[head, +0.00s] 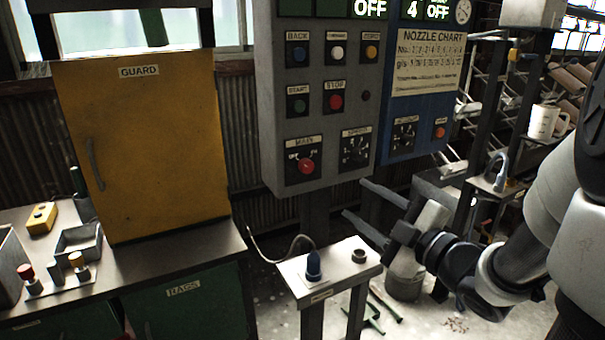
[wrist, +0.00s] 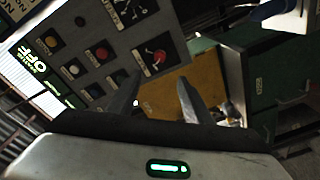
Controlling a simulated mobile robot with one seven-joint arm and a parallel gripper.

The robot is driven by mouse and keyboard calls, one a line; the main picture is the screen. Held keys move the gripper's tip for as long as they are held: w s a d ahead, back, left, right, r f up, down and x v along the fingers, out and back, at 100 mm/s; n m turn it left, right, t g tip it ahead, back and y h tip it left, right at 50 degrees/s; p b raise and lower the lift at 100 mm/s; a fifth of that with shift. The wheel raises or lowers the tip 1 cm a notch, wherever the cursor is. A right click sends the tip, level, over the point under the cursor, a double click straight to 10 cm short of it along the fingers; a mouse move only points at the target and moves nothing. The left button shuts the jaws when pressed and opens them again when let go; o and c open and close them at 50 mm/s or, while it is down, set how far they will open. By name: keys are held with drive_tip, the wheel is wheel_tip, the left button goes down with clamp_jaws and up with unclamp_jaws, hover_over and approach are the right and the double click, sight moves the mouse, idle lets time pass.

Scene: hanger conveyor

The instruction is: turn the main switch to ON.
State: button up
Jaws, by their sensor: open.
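The main switch (head: 306,166) is a red round knob on a black plate marked MAIN, low on the left of the grey control panel (head: 322,193). In the wrist view the red knob (wrist: 159,57) shows just beyond the fingertips, near the top middle. The display (head: 370,8) above the panel reads OFF in green. My gripper (head: 354,198) is open and empty, to the right of the switch and a little lower, its fingers pointing left. In the wrist view my gripper (wrist: 158,80) has its two fingers spread, apart from the knob.
A SPEED dial (head: 355,149) sits right of the switch, with several buttons above. A blue panel (head: 402,145) adjoins on the right. A small stand (head: 330,272) with a blue nozzle is below. A yellow GUARD cabinet (head: 150,140) stands left.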

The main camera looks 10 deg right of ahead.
sight(309, 168)
drive_tip(key=b+x, duration=0.1)
drive_tip(key=x, duration=1.6)
drive_tip(key=c, duration=1.1)
